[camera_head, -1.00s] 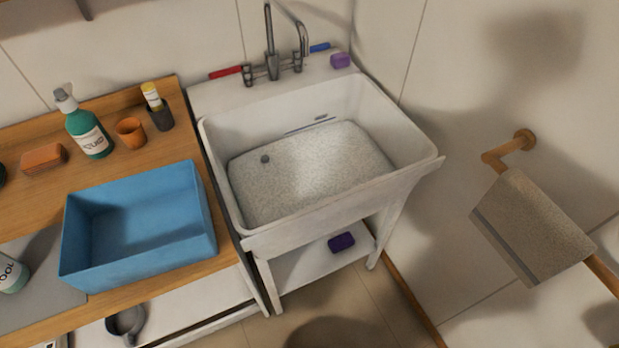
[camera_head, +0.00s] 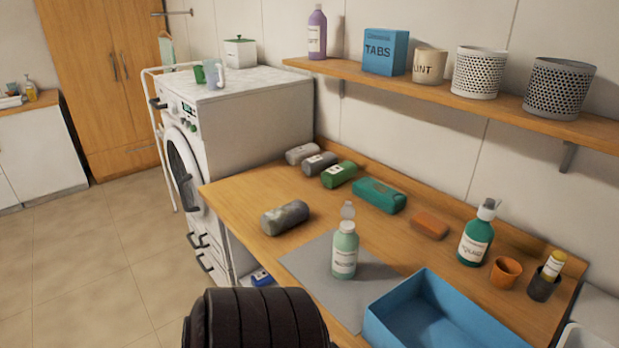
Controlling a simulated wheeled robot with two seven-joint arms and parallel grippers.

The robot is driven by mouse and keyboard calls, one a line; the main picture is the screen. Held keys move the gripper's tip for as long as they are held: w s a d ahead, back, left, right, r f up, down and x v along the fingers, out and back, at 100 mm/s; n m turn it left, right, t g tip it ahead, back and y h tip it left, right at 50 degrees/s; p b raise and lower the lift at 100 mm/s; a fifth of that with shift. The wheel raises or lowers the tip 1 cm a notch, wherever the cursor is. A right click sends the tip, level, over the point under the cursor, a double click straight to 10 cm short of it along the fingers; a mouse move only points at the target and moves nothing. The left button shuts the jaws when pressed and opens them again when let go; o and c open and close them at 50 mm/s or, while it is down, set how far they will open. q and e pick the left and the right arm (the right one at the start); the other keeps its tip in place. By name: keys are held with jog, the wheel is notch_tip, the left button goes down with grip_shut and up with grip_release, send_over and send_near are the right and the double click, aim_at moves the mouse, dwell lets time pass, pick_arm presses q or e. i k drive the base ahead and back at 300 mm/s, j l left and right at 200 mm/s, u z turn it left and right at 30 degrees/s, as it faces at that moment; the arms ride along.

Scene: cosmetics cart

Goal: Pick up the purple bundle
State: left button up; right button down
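No purple bundle shows in the head view now. Several rolled bundles lie on the wooden counter: a grey one (camera_head: 285,218) near the left edge, two more grey ones (camera_head: 303,153) (camera_head: 320,164) at the back, and a green one (camera_head: 339,174) beside them. A teal bundle (camera_head: 379,195) lies to their right. The only purple thing I see is a bottle (camera_head: 317,32) on the wall shelf. Neither gripper is in view.
A dark ribbed part, probably mine, covers the bottom middle. The counter holds a pale green bottle (camera_head: 345,251) on a grey mat (camera_head: 300,263), a blue bin (camera_head: 395,321) and a green pump bottle (camera_head: 475,240). A washing machine (camera_head: 240,115) stands left; floor (camera_head: 95,265) is free.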

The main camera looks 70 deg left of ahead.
aim_at(275, 222)
jog(key=u, duration=2.5)
